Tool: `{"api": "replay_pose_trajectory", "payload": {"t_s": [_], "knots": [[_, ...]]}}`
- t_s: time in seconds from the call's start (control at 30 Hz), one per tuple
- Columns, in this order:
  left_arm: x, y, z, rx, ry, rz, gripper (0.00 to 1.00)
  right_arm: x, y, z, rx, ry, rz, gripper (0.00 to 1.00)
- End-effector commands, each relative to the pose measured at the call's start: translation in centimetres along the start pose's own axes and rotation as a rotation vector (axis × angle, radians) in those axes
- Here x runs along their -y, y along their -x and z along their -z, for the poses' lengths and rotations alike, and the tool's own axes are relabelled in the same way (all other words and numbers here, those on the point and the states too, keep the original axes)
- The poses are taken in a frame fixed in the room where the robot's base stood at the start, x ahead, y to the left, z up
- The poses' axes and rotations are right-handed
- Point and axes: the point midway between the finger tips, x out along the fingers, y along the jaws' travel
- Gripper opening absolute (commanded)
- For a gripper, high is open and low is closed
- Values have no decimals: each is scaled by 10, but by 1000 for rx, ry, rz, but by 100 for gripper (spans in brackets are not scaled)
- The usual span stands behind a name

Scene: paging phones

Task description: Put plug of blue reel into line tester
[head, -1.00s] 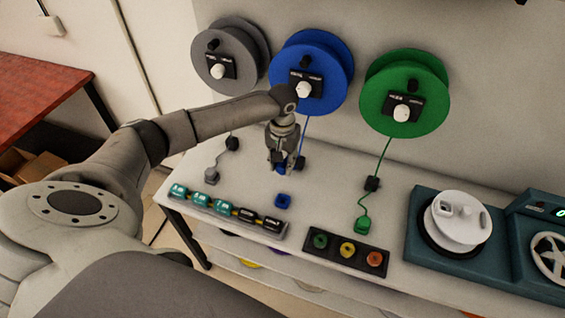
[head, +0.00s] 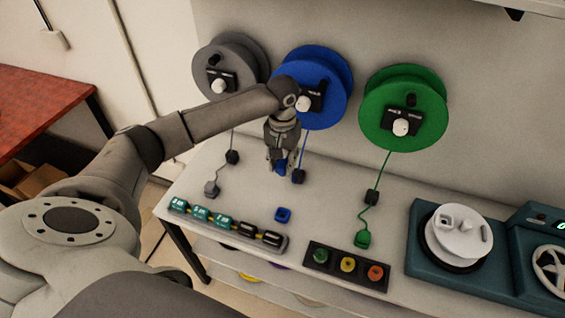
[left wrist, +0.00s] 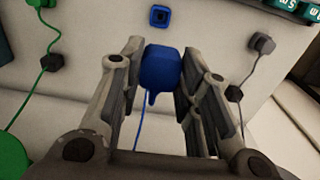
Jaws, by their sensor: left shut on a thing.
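The blue reel (head: 335,75) hangs on the wall between a grey and a green reel, partly hidden by my left arm. My left gripper (head: 280,163) points down above the table below it. It is shut on the blue plug (head: 280,168), which also shows between the fingertips in the left wrist view (left wrist: 162,66). The thin blue cable (left wrist: 138,130) trails from the plug. A small blue block with a square opening (head: 283,214) lies on the table in front, apart from the plug; it also shows in the left wrist view (left wrist: 159,16). I cannot tell whether it is the line tester.
A row of teal and black labelled modules (head: 222,222) lies along the front edge. A grey plug (head: 211,188) and a green plug (head: 362,238) lie either side. A black panel with coloured knobs (head: 347,264) and a teal machine (head: 425,255) stand to the right.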

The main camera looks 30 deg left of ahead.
Motion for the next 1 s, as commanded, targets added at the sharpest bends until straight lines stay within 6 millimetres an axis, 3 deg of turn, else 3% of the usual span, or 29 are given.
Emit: {"api": "replay_pose_trajectory", "payload": {"t_s": [0.23,1.0], "knots": [[-9,0,0,0,-2,-1,15,0,0,0,0,0,0,57],[-102,0,-6,-1,-2,-1,15,0,0,0,0,0,1,57]]}}
